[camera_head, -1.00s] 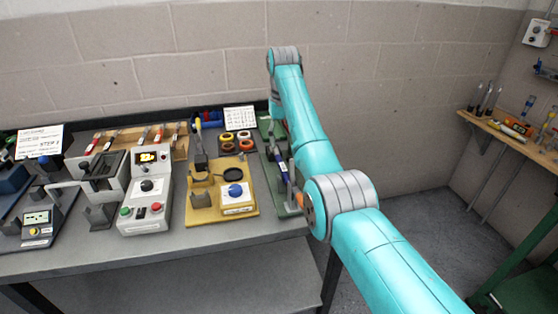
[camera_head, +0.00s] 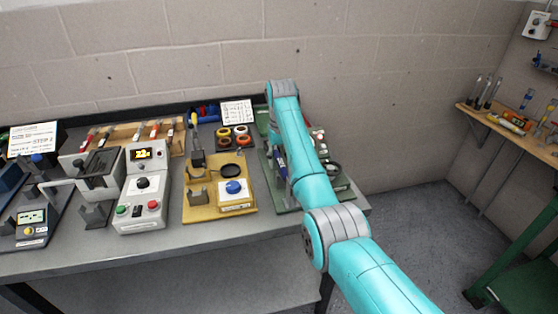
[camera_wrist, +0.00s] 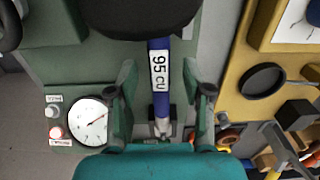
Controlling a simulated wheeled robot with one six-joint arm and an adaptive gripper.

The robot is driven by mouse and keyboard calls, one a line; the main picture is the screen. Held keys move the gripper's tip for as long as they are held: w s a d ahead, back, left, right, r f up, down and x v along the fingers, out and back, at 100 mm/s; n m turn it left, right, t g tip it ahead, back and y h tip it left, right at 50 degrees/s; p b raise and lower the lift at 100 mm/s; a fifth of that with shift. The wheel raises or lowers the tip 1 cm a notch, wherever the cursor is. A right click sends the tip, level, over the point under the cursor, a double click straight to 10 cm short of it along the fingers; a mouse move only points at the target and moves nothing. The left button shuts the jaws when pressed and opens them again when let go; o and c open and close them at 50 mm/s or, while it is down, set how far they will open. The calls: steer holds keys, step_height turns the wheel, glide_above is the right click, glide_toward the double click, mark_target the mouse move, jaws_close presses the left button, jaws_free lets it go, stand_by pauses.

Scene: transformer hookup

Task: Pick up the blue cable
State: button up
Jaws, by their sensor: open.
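The blue cable (camera_wrist: 161,118) stands or lies on the green station, with a white "95 CU" label facing me in the wrist view. It shows in the head view as a short blue piece (camera_head: 281,165) just left of my arm. My gripper (camera_wrist: 162,92) is open, with one finger on each side of the cable and visible gaps between. A dark rounded shape hides the cable's upper end in the wrist view. My arm hides the gripper in the head view.
The green station (camera_wrist: 65,75) carries a round dial gauge (camera_wrist: 90,121). A yellow station (camera_head: 220,212) with a blue knob stands beside it. A grey control box (camera_head: 143,187) is farther left. The bench's front edge (camera_head: 200,240) is clear.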

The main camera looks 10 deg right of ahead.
steer(key=shift+c, duration=0.2)
jaws_close()
steer(key=shift+r, duration=0.1)
